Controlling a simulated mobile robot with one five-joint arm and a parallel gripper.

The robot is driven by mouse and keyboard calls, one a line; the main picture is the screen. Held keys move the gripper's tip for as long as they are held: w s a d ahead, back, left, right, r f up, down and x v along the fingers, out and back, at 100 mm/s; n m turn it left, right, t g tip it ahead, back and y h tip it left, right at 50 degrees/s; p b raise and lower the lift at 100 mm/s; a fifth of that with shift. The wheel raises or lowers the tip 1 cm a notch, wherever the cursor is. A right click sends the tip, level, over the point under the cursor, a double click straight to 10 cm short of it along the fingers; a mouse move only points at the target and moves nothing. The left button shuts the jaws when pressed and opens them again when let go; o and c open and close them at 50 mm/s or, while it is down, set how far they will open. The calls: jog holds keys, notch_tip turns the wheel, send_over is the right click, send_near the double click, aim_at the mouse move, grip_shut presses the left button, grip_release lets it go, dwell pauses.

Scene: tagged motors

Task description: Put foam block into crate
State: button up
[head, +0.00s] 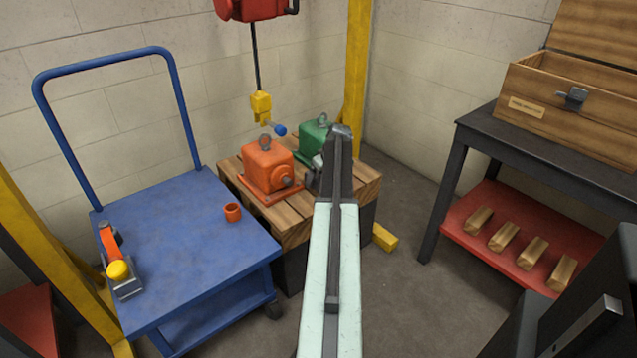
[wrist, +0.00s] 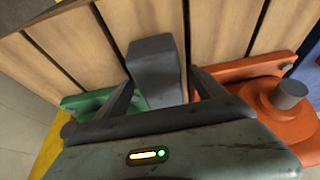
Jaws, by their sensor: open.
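A dark grey block (wrist: 155,70), which looks like the foam block, stands on wooden slats between the two motors. In the wrist view it lies between the spread fingers of my gripper (wrist: 161,78); I cannot tell whether either finger touches it. In the head view my arm's end (head: 340,135) is over the slatted wooden platform and hides most of this spot; a small grey part (head: 317,163) shows beside it. A wooden crate (head: 575,112) with a raised lid and a metal latch stands on the dark table at the right. Its inside is mostly hidden.
An orange motor (head: 268,168) and a green motor (head: 311,138) stand close by on the platform (head: 296,232). A hoist hook (head: 261,105) hangs above. A blue cart (head: 190,262) is at left. The dark table (head: 480,125) has wooden blocks on its red lower shelf.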

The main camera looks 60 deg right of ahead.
aim_at(320, 176)
jog(key=shift+c, duration=0.3)
jog(key=c, duration=1.5)
jog(key=shift+r, duration=0.1)
jog(key=shift+r+p, duration=0.65)
jog(key=shift+p, duration=0.1)
notch_tip(320, 176, up, 3)
jog(key=p, duration=0.3)
jog(key=shift+r, duration=0.2)
jog(key=s+a, duration=0.2)
jog(key=a, duration=0.2)
jog(key=s+a, duration=0.3)
jog(key=a, duration=0.2)
jog(key=s+a+p, duration=0.1)
jog(key=s+a, duration=0.2)
jog(key=a, duration=0.2)
jog(key=shift+r, duration=0.35)
